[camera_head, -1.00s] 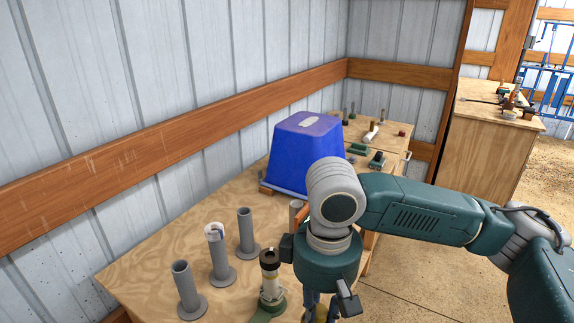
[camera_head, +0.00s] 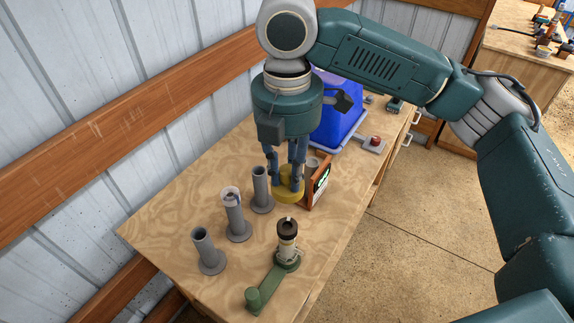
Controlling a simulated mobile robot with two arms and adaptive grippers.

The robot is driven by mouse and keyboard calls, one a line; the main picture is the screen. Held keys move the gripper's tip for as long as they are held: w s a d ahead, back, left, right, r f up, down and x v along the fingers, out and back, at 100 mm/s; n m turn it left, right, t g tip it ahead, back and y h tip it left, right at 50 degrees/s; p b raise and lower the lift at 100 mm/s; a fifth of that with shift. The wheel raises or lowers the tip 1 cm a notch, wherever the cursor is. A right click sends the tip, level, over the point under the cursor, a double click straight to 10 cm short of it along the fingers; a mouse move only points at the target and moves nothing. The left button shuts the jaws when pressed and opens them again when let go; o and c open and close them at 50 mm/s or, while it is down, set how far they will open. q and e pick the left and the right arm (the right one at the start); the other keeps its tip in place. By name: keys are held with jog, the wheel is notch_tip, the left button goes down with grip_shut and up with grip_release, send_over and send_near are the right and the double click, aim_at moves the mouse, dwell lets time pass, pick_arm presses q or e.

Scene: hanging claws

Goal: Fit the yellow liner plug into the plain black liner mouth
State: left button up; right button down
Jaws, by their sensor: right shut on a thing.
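My right gripper (camera_head: 287,181) points down over the table and is shut on the yellow liner plug (camera_head: 289,195). The fingers hide part of the plug's top. The black liner mouth (camera_head: 287,226) is a dark ring on top of a pale upright cylinder, with a small light mark at its rim. This cylinder stands on a green base with an arm (camera_head: 265,285) reaching toward the front left. The plug is behind the mouth in the picture and apart from it. My left gripper is out of view.
Grey posts on round feet stand to the left: a front one (camera_head: 206,250), one with a whitish piece on top (camera_head: 237,218), and one near the gripper (camera_head: 261,188). A wooden-framed dark panel (camera_head: 318,186) is right of the plug. A blue bin (camera_head: 338,112) stands behind.

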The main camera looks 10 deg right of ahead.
aim_at(287, 186)
jog(key=shift+w+f+b, duration=0.1)
jog(key=shift+f+b, duration=0.2)
jog(key=shift+f, duration=0.5)
notch_tip(287, 186, down, 3)
jog(key=shift+r+b, duration=0.2)
jog(key=shift+b, duration=0.2)
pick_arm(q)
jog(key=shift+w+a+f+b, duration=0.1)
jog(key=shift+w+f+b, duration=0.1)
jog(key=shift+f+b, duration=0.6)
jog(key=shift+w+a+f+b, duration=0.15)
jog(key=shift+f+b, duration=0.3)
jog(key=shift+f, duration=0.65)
pick_arm(e)
jog(key=shift+f, duration=3.85)
pick_arm(q)
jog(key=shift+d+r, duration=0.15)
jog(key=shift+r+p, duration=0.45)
jog(key=shift+p, duration=0.2)
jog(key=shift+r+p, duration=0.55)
pick_arm(e)
jog(key=shift+f, duration=0.35)
